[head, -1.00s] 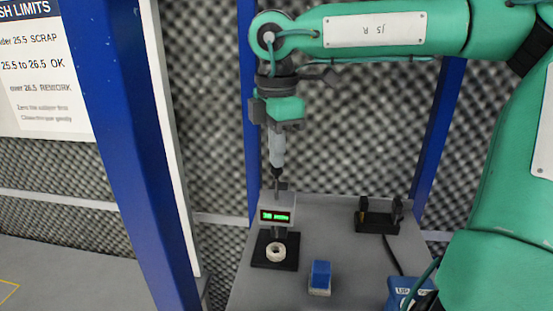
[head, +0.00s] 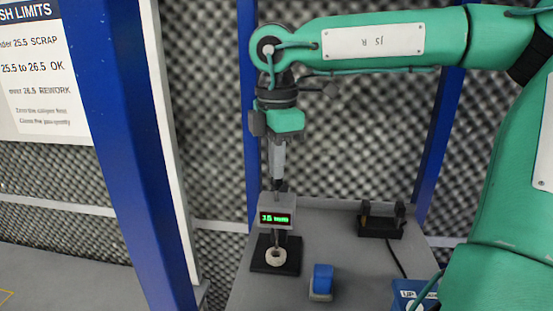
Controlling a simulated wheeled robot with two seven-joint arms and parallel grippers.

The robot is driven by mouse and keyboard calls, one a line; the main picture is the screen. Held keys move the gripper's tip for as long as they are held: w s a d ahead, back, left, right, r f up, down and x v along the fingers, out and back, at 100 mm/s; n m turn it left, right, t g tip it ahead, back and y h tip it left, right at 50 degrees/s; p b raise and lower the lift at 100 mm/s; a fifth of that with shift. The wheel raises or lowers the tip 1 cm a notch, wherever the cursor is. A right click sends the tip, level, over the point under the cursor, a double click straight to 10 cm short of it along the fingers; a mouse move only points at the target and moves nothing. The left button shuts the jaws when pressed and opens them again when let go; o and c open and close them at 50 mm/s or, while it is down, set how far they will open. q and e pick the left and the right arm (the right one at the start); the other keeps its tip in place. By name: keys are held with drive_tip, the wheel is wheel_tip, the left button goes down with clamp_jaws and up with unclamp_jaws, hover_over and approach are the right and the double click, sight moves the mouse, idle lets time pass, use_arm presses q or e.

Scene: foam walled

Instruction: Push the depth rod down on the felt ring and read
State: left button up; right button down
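The off-white felt ring (head: 275,258) lies on a black base plate (head: 261,268) on the grey table. Above it stands a grey gauge head (head: 264,203) with a lit green display (head: 276,218). The depth rod (head: 278,242) comes down from the head to the ring; whether it presses the felt is too small to tell. My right gripper (head: 278,187) points straight down at the top of the gauge, its narrow fingers seemingly closed together at the rod's top end. The display digits are blurred, perhaps starting with 3. My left gripper is out of view.
A black holder (head: 381,222) stands at the back right, and a blue box (head: 409,291) at the right front. A blue post (head: 125,150) and a limits sign (head: 40,75) are at left.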

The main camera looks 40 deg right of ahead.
drive_tip(key=shift+r, duration=0.15)
drive_tip(key=shift+r+p, duration=1.1)
drive_tip(key=shift+r, duration=1.3)
